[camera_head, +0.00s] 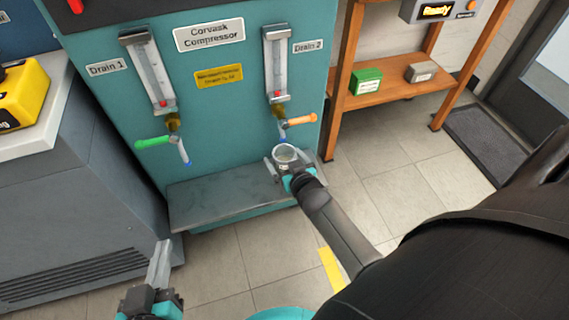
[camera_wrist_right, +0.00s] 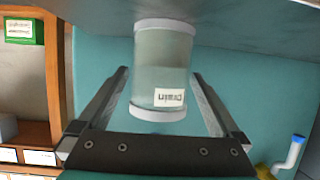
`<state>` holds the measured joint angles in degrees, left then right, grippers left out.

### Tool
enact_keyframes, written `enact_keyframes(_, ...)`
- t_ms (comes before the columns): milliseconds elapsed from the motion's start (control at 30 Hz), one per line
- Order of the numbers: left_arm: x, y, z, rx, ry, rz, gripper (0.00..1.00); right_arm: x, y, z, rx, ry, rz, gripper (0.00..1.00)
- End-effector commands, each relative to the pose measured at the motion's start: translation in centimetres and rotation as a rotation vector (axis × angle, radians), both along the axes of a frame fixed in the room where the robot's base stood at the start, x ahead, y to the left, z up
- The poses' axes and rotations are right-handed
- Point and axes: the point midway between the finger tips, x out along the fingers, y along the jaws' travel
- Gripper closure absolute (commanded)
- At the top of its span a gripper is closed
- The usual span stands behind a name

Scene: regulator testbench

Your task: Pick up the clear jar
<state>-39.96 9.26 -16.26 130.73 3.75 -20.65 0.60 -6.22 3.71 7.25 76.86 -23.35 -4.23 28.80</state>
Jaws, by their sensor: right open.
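The clear jar (camera_head: 286,153) is at the right end of the grey metal shelf (camera_head: 215,192), below Drain 2. In the right wrist view, which looks inverted, the jar (camera_wrist_right: 161,75) has pale ends and a white "Drain" label, and one end meets the shelf's surface. My right gripper (camera_head: 287,163) is around the jar. In the wrist view its fingers (camera_wrist_right: 160,88) stand either side of the jar with gaps visible, so it is open. My left gripper (camera_head: 160,262) is empty at lower left; its fingers overlap in view.
The teal compressor panel (camera_head: 215,130) rises behind the shelf. The green valve handle (camera_head: 153,142) and orange valve handle (camera_head: 301,119) stick out above the shelf. A wooden rack (camera_head: 400,92) stands to the right. The shelf's left and middle are clear.

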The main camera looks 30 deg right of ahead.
Motion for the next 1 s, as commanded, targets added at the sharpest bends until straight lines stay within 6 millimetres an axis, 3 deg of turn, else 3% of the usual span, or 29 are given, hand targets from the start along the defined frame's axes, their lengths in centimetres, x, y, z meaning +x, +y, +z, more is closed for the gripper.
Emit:
enact_keyframes(67,-0.02,0.00,-0.02,0.000,0.001,0.000,1.00,0.00,0.00,0.01,0.000,0.000,0.000,0.06)
enact_keyframes(833,-0.02,0.04,-0.03,0.002,0.002,0.000,1.00,0.02,0.02,0.04,0.000,-0.001,0.000,0.92)
enact_keyframes(1000,-0.02,0.04,-0.03,0.002,0.002,0.000,1.00,0.01,0.02,0.04,0.000,-0.001,0.000,0.94)
